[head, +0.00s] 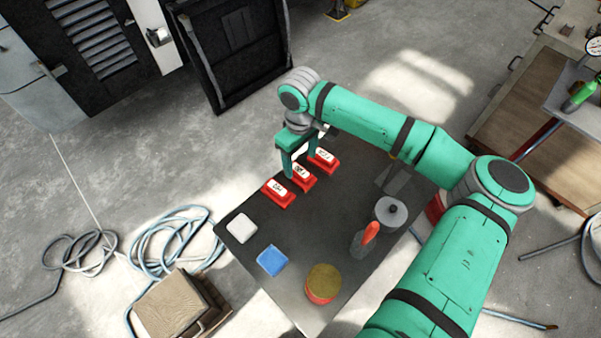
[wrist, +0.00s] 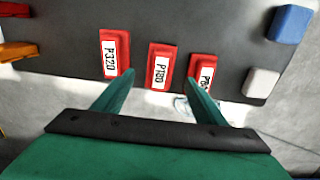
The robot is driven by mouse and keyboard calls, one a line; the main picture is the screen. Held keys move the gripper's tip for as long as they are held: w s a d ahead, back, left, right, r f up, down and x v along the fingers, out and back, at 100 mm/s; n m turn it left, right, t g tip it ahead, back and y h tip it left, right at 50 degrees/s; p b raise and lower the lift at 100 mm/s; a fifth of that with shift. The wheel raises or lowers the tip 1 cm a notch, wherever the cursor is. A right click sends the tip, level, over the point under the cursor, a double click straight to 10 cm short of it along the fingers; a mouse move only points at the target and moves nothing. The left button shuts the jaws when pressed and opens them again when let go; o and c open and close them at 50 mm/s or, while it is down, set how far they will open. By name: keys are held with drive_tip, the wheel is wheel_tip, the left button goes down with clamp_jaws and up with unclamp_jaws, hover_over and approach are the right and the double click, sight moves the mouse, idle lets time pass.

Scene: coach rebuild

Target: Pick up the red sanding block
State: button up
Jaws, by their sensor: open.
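Three red sanding blocks with white labels lie in a row on the dark table (head: 225,248). In the wrist view the left block (wrist: 115,52) reads P320 and the middle block (wrist: 159,68) reads P180. The right block (wrist: 203,72) has a partly hidden label starting with P. In the head view they show as a near-left block (head: 279,192), a middle block (head: 304,178) and a far-right block (head: 323,162). My gripper (wrist: 161,76) is open and empty, its fingers on either side of the middle block in the picture. I cannot tell its exact height above it.
A white block (head: 241,226) and a blue block (head: 272,261) lie left of centre on the table. A round yellow-topped tin (head: 323,283), a red-handled tool (head: 367,238) and a grey round item (head: 391,212) stand nearer my arm. A cardboard box (head: 172,305) and hoses lie on the floor.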

sight(301, 171)
drive_tip(key=shift+d+f, duration=0.1)
drive_tip(key=shift+f, duration=2.95)
drive_tip(key=c, duration=1.2)
